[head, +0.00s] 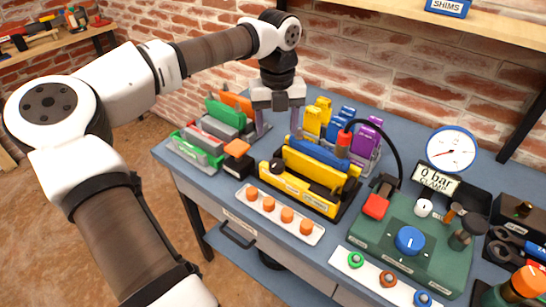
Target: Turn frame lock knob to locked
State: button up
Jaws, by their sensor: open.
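A small round black knob (276,166) is at the left end of the yellow-and-black frame (300,195) in the middle of the bench. It may be the frame lock knob; its label and setting are too small to read. A larger blue knob (410,240) with a white pointer line is on the green control box (385,228) at the right. My gripper (280,125) points down above and behind the yellow frame's left part. Its two grey fingers are apart with nothing seen between them. The black knob is in front of and below it.
Racks of coloured blocks (205,140) stand left, with more blocks (345,125) behind. A white strip with orange caps (280,214) lies in front.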

aim_at(277, 163)
notch_tip(277, 163, down, 11)
jog(key=shift+f+p, duration=0.15)
jog(key=shift+p, duration=1)
jog(key=shift+c, duration=0.5)
jog(key=c, duration=0.9)
